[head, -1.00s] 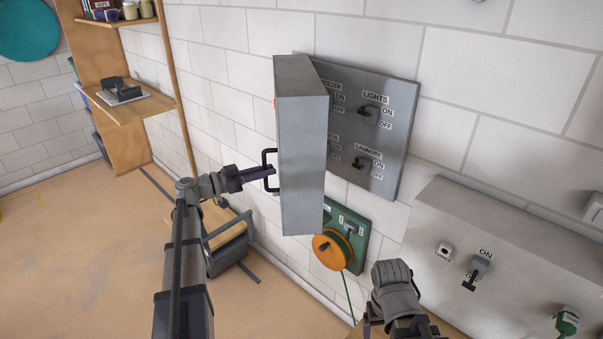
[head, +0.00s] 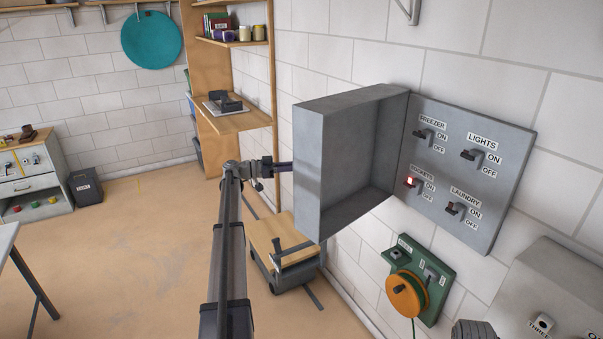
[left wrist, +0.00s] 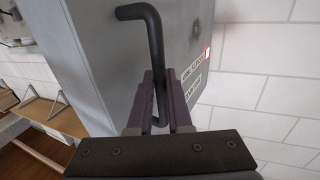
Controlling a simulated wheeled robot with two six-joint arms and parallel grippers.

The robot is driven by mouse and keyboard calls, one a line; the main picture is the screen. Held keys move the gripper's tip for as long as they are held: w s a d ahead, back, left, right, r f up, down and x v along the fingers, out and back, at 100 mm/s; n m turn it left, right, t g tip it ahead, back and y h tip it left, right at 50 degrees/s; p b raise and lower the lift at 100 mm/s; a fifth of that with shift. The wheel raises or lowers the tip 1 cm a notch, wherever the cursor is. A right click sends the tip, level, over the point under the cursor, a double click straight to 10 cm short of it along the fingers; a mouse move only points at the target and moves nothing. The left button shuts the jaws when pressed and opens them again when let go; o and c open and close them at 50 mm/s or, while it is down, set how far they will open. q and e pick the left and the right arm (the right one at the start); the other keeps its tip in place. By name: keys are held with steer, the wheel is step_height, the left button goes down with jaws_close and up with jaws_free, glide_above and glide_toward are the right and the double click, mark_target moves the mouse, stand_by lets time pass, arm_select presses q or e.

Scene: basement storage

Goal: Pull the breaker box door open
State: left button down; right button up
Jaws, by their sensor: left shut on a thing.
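The breaker box door (head: 365,150) is a deep grey metal cover. It stands swung out to the left from the grey switch panel (head: 515,160), with its hollow inside facing me. The panel's labelled switches are exposed; one glows red (head: 411,182). My left gripper (head: 288,166) is at the door's outer face, its fingertips partly hidden by the door's edge. In the left wrist view, the purple fingers of my left gripper (left wrist: 158,105) are shut on the black bar handle (left wrist: 152,45) of the door (left wrist: 85,45). My right gripper is out of view.
A wooden-topped stool or cart (head: 283,238) stands on the floor below the door. A wooden shelf unit (head: 240,118) is against the wall behind. A green reel board (head: 425,275) and a grey box (head: 570,290) are lower right. The floor at left is open.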

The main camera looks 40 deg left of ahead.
arm_select(q)
steer(key=shift+w+a, duration=0.2)
steer(key=shift+a, duration=0.05)
steer(key=c, duration=1)
jaws_free()
steer(key=v, duration=0.7)
steer(key=shift+s+a, duration=0.25)
